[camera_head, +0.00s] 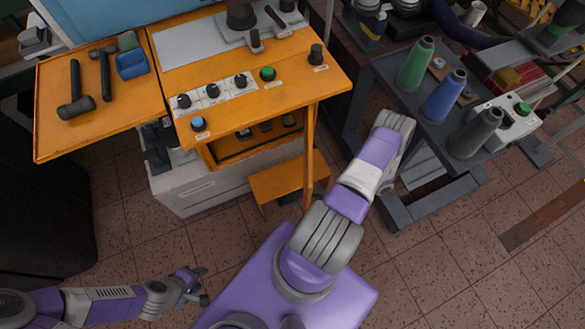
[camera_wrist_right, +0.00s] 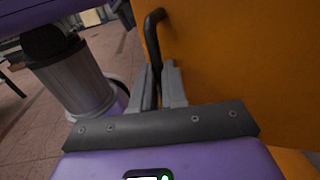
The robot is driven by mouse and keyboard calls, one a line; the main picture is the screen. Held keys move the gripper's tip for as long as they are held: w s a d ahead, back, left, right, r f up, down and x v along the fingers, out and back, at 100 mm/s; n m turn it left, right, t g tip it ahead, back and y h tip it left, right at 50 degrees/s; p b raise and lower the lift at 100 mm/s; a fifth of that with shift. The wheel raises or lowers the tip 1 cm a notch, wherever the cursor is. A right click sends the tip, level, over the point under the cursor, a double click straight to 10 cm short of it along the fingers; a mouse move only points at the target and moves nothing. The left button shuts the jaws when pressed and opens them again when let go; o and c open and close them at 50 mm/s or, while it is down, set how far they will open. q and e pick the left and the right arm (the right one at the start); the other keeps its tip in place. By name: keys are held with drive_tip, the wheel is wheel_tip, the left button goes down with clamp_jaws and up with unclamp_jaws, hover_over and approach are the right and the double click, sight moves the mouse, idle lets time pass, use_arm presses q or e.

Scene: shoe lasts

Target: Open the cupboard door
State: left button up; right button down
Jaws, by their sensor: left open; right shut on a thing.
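The orange cupboard door (camera_wrist_right: 230,60) fills the right of the right wrist view, with a black bar handle (camera_wrist_right: 152,35) along its left part. My right gripper (camera_wrist_right: 161,85) is shut on the handle's lower part, close to the door face. In the head view my right arm hides this gripper. There the orange cupboard (camera_head: 255,148) under the machine table shows a dark opening with small things inside. An upright orange strip (camera_head: 309,150) stands at its right; I cannot tell whether it is the door's edge. My left gripper (camera_head: 196,285) is open and empty above the floor.
The orange machine table (camera_head: 330,85) with knobs and buttons overhangs the cupboard. Hammers (camera_head: 75,95) lie on its left wing. A dark trolley (camera_head: 400,62) with thread cones stands at the right. Tiled floor (camera_head: 125,230) is free around my left gripper.

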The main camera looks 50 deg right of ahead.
drive_tip(key=s+d+n+g+y+b, duration=0.1)
drive_tip(key=s+d+n+g, duration=0.1)
drive_tip(key=d, duration=0.5)
drive_tip(key=s+g, duration=0.1)
drive_tip(key=s, duration=0.1)
drive_tip(key=shift+s+n+y, duration=0.3)
drive_tip(key=shift+n+y, duration=0.1)
drive_tip(key=c, duration=1.2)
unclamp_jaws()
drive_tip(key=shift+g, duration=0.3)
